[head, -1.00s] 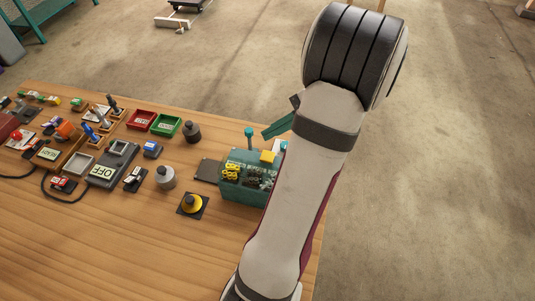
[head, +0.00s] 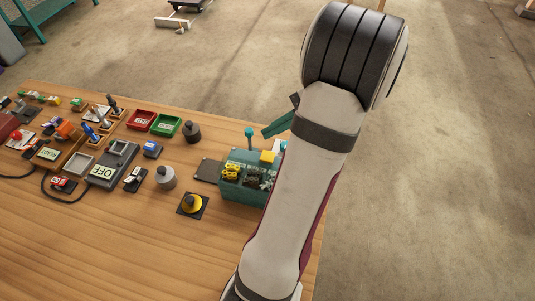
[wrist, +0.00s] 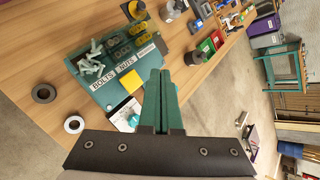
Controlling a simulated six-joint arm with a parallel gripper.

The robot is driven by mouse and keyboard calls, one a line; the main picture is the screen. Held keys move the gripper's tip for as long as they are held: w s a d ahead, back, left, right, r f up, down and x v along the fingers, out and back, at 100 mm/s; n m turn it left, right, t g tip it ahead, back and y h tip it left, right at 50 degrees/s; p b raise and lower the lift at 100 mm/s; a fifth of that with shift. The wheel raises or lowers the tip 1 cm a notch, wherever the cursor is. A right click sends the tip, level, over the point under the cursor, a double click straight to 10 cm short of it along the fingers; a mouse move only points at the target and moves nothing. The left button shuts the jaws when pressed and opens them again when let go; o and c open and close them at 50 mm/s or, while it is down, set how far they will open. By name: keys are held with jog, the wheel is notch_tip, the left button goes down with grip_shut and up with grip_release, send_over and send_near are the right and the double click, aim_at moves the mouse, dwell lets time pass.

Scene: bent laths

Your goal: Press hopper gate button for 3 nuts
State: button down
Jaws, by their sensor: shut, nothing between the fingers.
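A teal box (head: 240,193) with a yellow square piece (head: 267,157) on it stands near the table's right edge, partly behind my arm. In the wrist view, its teal top (wrist: 101,88) carries labels reading BOLTS and NUTS and a third label too small to read surely. Pale bolts (wrist: 92,58) and dark pieces lie behind the labels. The yellow square (wrist: 130,81) is just left of my gripper (wrist: 161,72). A white card (wrist: 122,116) with a teal round part lies nearby, partly hidden by my gripper's body. My gripper's teal fingers are shut and empty, seemingly above the box.
A yellow dome button (head: 192,203) on a dark plate, a grey knob (head: 166,178) and a black knob (head: 192,132) stand left of the box. Red (head: 141,120) and green (head: 166,126) trays lie farther back. Two rings, dark (wrist: 44,93) and pale (wrist: 74,125), show in the wrist view.

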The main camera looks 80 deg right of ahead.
notch_tip(320, 180, up, 3)
jog(key=shift+r, duration=0.2)
jog(key=shift+f, duration=0.1)
send_near(264, 155)
jog(key=shift+w+a+f, duration=0.2)
jog(key=shift+w+f, duration=0.25)
jog(key=shift+w, duration=0.4)
jog(key=shift+w+a+f, duration=0.15)
jog(key=shift+w+f, duration=0.3)
jog(key=shift+w, duration=0.4)
jog(key=shift+w+a+f, duration=0.2)
jog(key=shift+w+f, duration=0.25)
jog(key=shift+w, duration=0.35)
jog(key=shift+f, duration=0.1)
jog(key=shift+f, duration=0.3)
jog(key=shift+f, duration=0.75)
dwell(0.7)
jog(key=shift+r, duration=1.2)
